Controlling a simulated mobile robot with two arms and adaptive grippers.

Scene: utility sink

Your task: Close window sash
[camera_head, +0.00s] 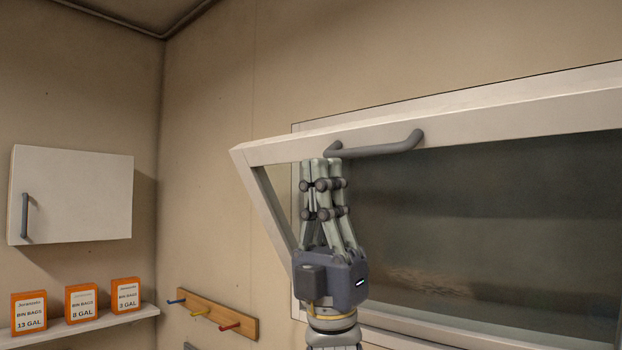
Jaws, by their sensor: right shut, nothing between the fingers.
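The window sash (480,118) is a white frame with a dark pane. Its top edge is tilted out from the white window frame (305,127) on the wall, so it stands open. A grey bar handle (385,149) is fixed to the sash's top rail. My right gripper (325,162) points up, with its fingers together and nothing between them. Its tips are just below the left end of the handle in the picture; I cannot tell whether they touch it. The gripper covers part of the pane's left side. My left gripper is not in view.
A white wall cabinet (80,195) with a grey handle hangs at left. Below it, a shelf (100,322) holds orange bin-bag boxes (82,303). A wooden peg rail (205,310) is on the wall left of the window. The wall space between cabinet and window is bare.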

